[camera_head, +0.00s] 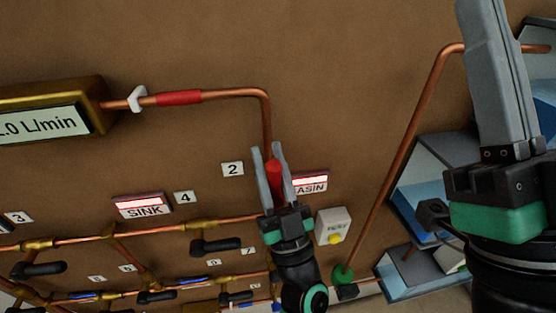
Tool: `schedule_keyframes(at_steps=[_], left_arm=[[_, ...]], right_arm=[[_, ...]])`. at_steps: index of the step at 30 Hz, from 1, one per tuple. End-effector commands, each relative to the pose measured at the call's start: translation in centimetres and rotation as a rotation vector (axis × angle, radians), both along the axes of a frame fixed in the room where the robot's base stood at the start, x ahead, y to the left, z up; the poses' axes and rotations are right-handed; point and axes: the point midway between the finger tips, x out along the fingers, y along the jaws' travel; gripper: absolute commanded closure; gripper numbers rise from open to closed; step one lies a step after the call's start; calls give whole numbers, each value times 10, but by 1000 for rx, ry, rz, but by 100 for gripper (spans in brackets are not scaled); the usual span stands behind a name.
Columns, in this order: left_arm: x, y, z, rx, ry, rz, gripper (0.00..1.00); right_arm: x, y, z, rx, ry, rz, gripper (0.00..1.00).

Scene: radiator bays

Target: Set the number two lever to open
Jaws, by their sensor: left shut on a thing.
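The number two lever (274,172) has a red handle and stands upright just right of the white "2" label (232,169), on the copper pipe that comes down from above. My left gripper (269,152) is shut on this red handle, with one grey finger on each side of it. The valve body under the handle is hidden behind the gripper. My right gripper (485,10) is large and close at the right edge, apart from the pipes. Its fingers are seen so that their gap does not show.
A brass flow meter (90,93) reading "L/min" is at upper left. Below are SINK (143,206) and BASIN (309,184) signs, black levers (215,246) and a box with a yellow button (333,227). A slanting copper pipe (407,147) runs between my grippers.

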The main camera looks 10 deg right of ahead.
Motion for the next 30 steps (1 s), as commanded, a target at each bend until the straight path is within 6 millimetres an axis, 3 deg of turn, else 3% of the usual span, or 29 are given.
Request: schedule_keyframes(at_steps=[16, 17, 21, 30], left_arm=[[0, 3, 0, -31, 2, 1, 100], [0, 3, 0, -31, 2, 1, 65], [0, 3, 0, -30, 1, 1, 40], [-1, 2, -1, -28, 1, 0, 40]], right_arm=[[0, 0, -1, 0, 0, 0, 100], [0, 0, -1, 0, 0, 0, 100], [0, 0, -1, 0, 0, 0, 100], [0, 0, -1, 0, 0, 0, 100]])
